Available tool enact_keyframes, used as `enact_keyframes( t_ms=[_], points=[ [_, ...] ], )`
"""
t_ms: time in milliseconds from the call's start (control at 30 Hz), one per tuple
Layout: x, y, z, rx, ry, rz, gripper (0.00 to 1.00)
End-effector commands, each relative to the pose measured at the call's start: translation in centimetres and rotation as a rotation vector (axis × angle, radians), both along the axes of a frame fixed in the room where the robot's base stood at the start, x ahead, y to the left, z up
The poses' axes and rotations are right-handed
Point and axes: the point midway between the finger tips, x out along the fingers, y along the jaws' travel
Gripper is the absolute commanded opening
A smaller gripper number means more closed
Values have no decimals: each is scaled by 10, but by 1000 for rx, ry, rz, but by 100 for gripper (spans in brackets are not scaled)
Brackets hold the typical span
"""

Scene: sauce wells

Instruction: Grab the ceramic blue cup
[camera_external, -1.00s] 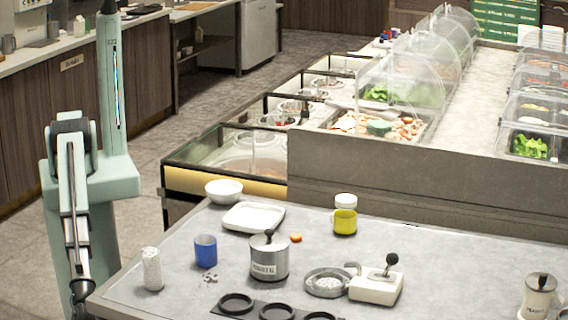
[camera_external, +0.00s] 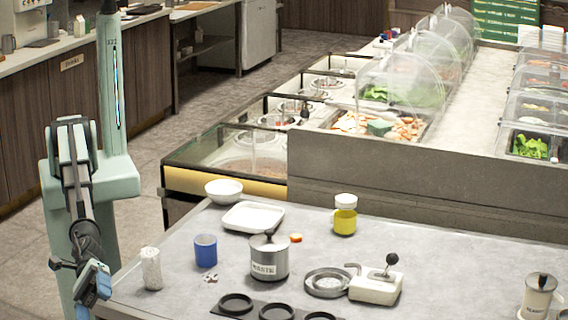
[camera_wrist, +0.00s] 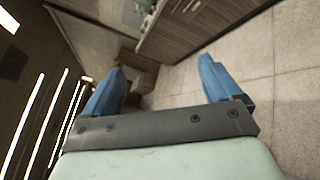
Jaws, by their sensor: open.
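The blue cup (camera_external: 205,251) stands upright on the grey table, toward its left side, in the external view. My gripper (camera_external: 97,284) is off the table's left edge, left of and lower in the picture than the cup, and apart from it. In the wrist view my gripper (camera_wrist: 165,75) has its two blue fingers spread wide with nothing between them. The wrist view shows the floor and cabinets, and the cup is not in it.
A white speckled cylinder (camera_external: 151,268) stands between my gripper and the cup. A silver lidded pot (camera_external: 269,260) stands right of the cup. A white tray (camera_external: 253,217) and white bowl (camera_external: 223,190) are behind it. Black rings (camera_external: 236,303) lie in front.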

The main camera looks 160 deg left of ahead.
Motion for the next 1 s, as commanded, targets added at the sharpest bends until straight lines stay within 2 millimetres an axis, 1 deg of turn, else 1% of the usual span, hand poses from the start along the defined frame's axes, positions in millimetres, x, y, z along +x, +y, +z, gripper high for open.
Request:
enact_keyframes(
  t_ms=[33, 100, 200, 367, 467, 500, 600, 667, 767, 867, 967, 1000],
  points=[
    [2, 17, 21, -53, -13, 17, 92],
    [3, 35, 43, -124, -26, 33, 92],
    [3, 57, 71, -201, -40, 45, 92],
    [0, 87, 109, -271, -44, 40, 92],
    [-6, 102, 125, -253, -18, 13, 92],
    [-8, 105, 127, -230, 0, -2, 92],
    [-15, 110, 126, -143, 57, -45, 92],
    [-20, 113, 123, -82, 96, -72, 92],
    [-31, 119, 114, 39, 179, -123, 92],
    [-47, 132, 101, 181, 285, -176, 92],
    [-70, 151, 86, 329, 414, -233, 92],
    [-80, 160, 81, 385, 470, -254, 92]
  ],
)
